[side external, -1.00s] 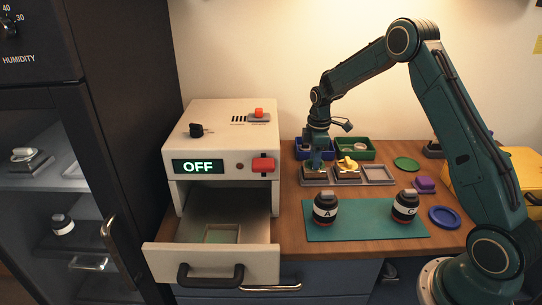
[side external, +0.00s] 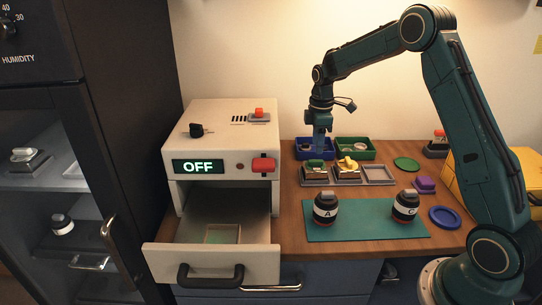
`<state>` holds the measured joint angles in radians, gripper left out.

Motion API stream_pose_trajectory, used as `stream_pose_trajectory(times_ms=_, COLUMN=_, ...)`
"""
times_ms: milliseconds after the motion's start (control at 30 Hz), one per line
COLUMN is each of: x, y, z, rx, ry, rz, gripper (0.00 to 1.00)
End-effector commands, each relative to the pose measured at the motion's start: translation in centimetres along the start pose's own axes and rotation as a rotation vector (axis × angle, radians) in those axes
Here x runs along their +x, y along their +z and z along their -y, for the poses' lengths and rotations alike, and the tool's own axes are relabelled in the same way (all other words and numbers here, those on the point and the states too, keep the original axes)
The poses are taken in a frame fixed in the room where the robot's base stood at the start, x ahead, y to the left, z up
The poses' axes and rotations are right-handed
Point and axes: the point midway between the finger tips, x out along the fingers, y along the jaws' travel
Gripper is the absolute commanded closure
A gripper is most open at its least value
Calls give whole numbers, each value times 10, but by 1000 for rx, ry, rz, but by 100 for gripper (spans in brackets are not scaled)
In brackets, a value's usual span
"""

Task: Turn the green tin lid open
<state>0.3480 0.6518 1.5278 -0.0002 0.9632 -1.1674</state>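A flat green disc (side external: 407,163) lies on the wooden counter at the right; I cannot tell whether it is the tin lid, and no tin body is clear under it. My gripper (side external: 320,153) points down at the right end of the blue bin, above a green-topped piece (side external: 315,165) in the left grey tray. A gap or contact between them is too small to judge. The fingers are small and blend together, so I cannot tell if they are open or shut.
A blue bin (side external: 300,155) and green bin (side external: 368,155) stand at the back. A yellow piece (side external: 347,164) sits in the middle tray; the right tray (side external: 379,174) is empty. Jars A (side external: 325,209) and C (side external: 406,205) stand on the green mat (side external: 365,227). A drawer (side external: 210,262) is open.

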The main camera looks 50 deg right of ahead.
Motion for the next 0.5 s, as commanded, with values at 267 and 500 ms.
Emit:
stream_pose_trajectory(times_ms=267, x=-9, y=0, z=0, rx=0, ry=1, rz=0, gripper=60)
stream_pose_trajectory(times_ms=500, x=-9, y=0, z=0, rx=0, ry=1, rz=0, gripper=60)
